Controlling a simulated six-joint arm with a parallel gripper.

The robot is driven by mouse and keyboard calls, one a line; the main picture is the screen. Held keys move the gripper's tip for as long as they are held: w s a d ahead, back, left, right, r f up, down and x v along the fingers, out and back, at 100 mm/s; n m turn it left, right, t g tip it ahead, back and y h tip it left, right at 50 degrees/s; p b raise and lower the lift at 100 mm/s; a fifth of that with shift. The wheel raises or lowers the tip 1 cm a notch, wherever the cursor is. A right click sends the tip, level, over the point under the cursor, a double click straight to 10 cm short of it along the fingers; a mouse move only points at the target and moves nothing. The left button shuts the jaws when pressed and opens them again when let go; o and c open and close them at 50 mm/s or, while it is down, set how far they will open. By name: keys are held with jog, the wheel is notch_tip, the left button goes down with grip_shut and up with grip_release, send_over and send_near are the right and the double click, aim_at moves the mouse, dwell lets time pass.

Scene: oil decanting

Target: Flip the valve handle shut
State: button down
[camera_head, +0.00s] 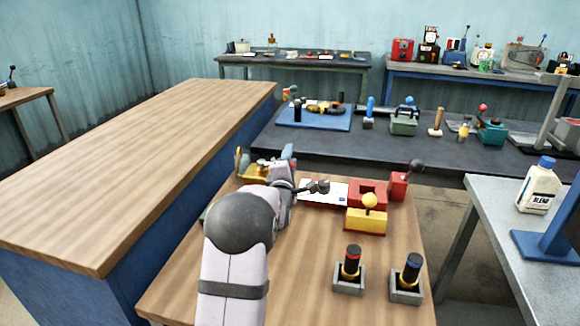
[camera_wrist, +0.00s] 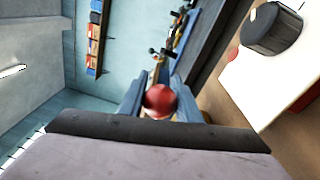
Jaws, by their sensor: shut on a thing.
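In the wrist view a round red knob (camera_wrist: 160,100) sits between the two blue-grey fingers of my gripper (camera_wrist: 158,92), which is shut on it. The knob looks like the end of a handle; its stem and the valve body are hidden from this angle. In the head view my gripper (camera_head: 288,158) is at the far left part of the wooden table (camera_head: 300,270), beside a yellow-brass fitting (camera_head: 255,171). My arm and wrist cover part of that fitting, and the red knob cannot be made out there.
Two black-handled sockets (camera_head: 350,271) stand nearer. The table's front middle is clear.

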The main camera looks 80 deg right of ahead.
jog(key=shift+a+m+g, duration=0.45)
jog(key=shift+m+g, duration=0.15)
jog(key=shift+g, duration=0.3)
jog(key=shift+a+m+g, duration=0.45)
jog(key=shift+m+g, duration=0.15)
jog(key=shift+g, duration=0.3)
jog(key=c, duration=1.3)
grip_release()
